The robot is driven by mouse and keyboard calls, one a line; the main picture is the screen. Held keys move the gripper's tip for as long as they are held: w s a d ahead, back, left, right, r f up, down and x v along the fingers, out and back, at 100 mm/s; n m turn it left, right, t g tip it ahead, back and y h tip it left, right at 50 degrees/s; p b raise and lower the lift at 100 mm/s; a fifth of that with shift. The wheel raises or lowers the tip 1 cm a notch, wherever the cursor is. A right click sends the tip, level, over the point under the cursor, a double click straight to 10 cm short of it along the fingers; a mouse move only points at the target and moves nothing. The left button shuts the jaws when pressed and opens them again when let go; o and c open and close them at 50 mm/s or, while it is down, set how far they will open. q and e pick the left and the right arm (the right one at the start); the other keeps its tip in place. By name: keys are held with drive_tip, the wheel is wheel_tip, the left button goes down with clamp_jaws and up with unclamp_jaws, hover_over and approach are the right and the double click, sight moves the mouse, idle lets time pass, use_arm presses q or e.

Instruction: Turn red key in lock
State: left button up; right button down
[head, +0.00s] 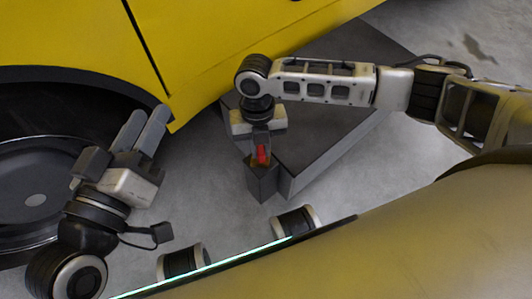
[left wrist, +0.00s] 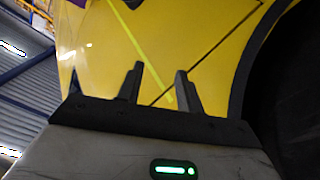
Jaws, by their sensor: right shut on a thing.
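The red key (head: 263,154) is a small red piece at the top of a dark grey block, which looks like the lock (head: 261,182). The block stands against the near left end of a dark grey box. My right gripper (head: 260,147) points down from above and is shut on the key. The fingers partly hide the key, so I cannot tell how far it sits in the lock or its angle. My left gripper (head: 148,116) is open and empty, in front of the yellow vehicle. Its two spread fingers also show in the left wrist view (left wrist: 160,70).
The dark grey box (head: 335,140) lies on the concrete floor under my right arm. A yellow vehicle (head: 210,45) with a black wheel (head: 40,160) fills the upper left. Bare floor shows between the wheel and the lock and at the right.

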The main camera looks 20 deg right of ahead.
drive_tip(key=n, duration=0.4)
drive_tip(key=shift+r+h, duration=0.1)
drive_tip(key=shift+h, duration=0.3)
drive_tip(key=n, duration=0.4)
drive_tip(key=shift+a+h+p, duration=0.1)
drive_tip(key=shift+h+p, duration=0.2)
drive_tip(key=shift+p, duration=0.05)
drive_tip(key=c, duration=1.7)
unclamp_jaws()
drive_tip(key=shift+n, duration=0.4)
drive_tip(key=o, duration=0.4)
use_arm(q)
drive_tip(key=shift+r, duration=0.5)
wheel_tip(320, 180, down, 8)
drive_tip(key=a+m+g+y+p, duration=0.1)
drive_tip(key=a+g+y+p, duration=0.1)
drive_tip(key=p, duration=0.3)
drive_tip(key=shift+s+r+m+g+y+p, duration=0.25)
drive_tip(key=shift+s+m+g+y+p, duration=0.2)
drive_tip(key=shift+y, duration=0.25)
use_arm(e)
drive_tip(key=v, duration=1.5)
drive_tip(key=shift+a+r, duration=0.2)
drive_tip(key=shift+r, duration=0.2)
